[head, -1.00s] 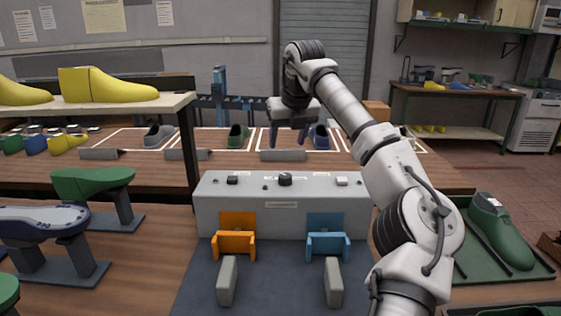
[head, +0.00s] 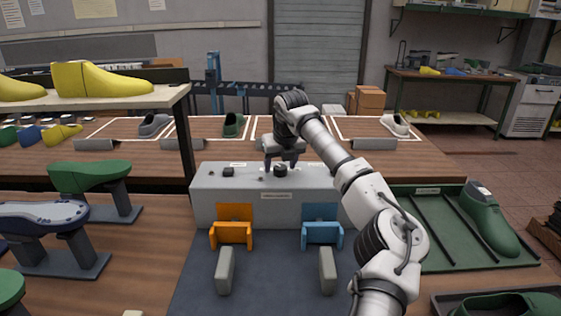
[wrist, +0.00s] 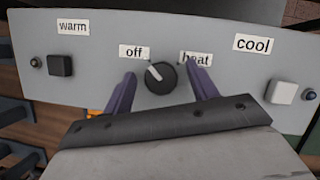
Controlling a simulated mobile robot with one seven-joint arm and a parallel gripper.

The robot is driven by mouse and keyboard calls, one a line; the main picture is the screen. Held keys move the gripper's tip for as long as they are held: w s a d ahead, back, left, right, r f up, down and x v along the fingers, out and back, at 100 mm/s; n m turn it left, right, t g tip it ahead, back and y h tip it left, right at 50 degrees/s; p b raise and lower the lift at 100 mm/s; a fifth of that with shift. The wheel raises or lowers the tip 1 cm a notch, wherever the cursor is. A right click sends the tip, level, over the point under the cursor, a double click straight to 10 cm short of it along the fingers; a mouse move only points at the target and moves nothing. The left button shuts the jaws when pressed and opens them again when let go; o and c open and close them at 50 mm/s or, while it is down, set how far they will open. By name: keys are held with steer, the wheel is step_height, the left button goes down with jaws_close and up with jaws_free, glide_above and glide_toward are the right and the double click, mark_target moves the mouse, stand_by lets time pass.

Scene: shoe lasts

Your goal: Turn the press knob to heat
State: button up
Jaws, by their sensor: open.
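The press (head: 212,205) is a grey box with a dark round knob (head: 281,170) on its top. In the wrist view the knob (wrist: 160,77) sits between an "off" label (wrist: 133,51) on the left and a "heat" label (wrist: 196,58) on the right. Its white pointer mark slants up-left, toward "off". My gripper (head: 280,163) is low over the press top. In the wrist view my gripper (wrist: 160,70) is open, one purple finger on each side of the knob, with gaps showing. The right finger partly covers "heat".
A dark button (wrist: 60,65) is below the "warm" label and a white button (wrist: 282,92) below "cool". Orange (head: 232,228) and blue (head: 321,229) holders stand before the press. A green tray (head: 452,255) with a shoe last lies right.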

steer(key=c, duration=1)
steer(key=m+h+b, duration=0.1)
steer(key=m+b, duration=0.1)
steer(key=m, duration=0.1)
steer(key=shift+f+m, duration=0.1)
steer(key=shift+m, duration=0.3)
steer(key=m+h+b, duration=0.1)
steer(key=m, duration=0.1)
steer(key=m+h+b, duration=0.1)
steer(key=m, duration=0.2)
steer(key=shift+a+h, duration=0.1)
steer(key=shift+h, duration=0.2)
steer(key=m, duration=0.2)
steer(key=m+g+h+p, duration=0.1)
steer(key=m, duration=0.2)
steer(key=shift+r+m+h, duration=0.3)
steer(key=shift+m, duration=0.1)
steer(key=shift+w+f+m+g+h+p, duration=0.1)
steer(key=shift+m+g+h+p, duration=0.2)
steer(key=shift+m+g+p, duration=0.9)
steer(key=shift+m+t, duration=0.3)
steer(key=shift+m, duration=0.3)
